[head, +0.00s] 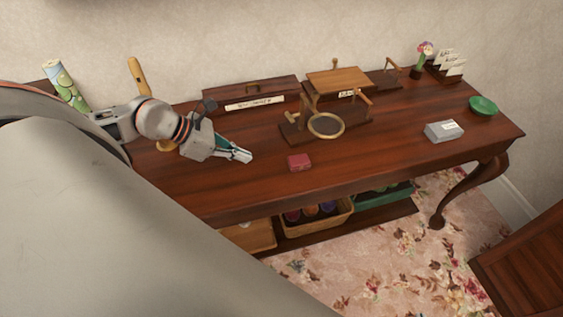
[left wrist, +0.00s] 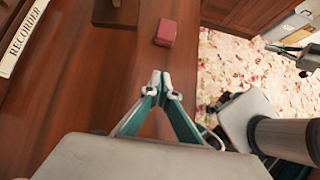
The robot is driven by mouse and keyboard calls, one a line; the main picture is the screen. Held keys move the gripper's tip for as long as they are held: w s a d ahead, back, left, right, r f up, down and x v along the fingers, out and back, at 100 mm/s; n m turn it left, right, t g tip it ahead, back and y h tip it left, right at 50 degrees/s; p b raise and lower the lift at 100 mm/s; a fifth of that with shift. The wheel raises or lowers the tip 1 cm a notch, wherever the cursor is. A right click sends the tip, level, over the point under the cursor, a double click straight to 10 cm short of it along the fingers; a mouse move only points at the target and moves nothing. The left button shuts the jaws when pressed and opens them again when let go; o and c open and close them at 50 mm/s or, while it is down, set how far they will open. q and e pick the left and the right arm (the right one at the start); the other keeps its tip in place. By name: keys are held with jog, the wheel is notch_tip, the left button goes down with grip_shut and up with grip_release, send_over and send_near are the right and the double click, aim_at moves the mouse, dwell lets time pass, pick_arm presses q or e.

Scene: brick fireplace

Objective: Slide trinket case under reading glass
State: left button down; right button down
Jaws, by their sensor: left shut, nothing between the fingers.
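The trinket case, a small dark red box (head: 300,162), lies on the wooden desk near its front edge. It also shows in the left wrist view (left wrist: 166,33), beyond my fingertips. The reading glass (head: 326,125) is a round, brass-rimmed lens on a wooden stand, behind and to the right of the case. My left gripper (head: 248,157) is shut and empty, left of the case with a gap between them. Its closed fingertips (left wrist: 161,76) point toward the case. What looks like my right gripper (left wrist: 274,47) shows at the right of the left wrist view; its jaws are unclear.
A labelled wooden box (head: 250,92) and a raised wooden stand (head: 340,79) are at the back of the desk. A grey box (head: 444,131) and green bowl (head: 483,105) stand at the right. The desk right of the case is clear.

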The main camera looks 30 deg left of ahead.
aim_at(289, 166)
pick_arm(q)
jog(key=b+x, duration=0.1)
jog(key=x, duration=0.7)
jog(key=shift+a, duration=0.1)
jog(key=shift+w+d+f, duration=0.25)
jog(key=shift+w+d, duration=0.75)
jog(key=shift+w, duration=0.1)
jog(key=shift+w+d+f, duration=0.1)
jog(key=shift+w+d, duration=0.45)
jog(key=shift+w, duration=0.1)
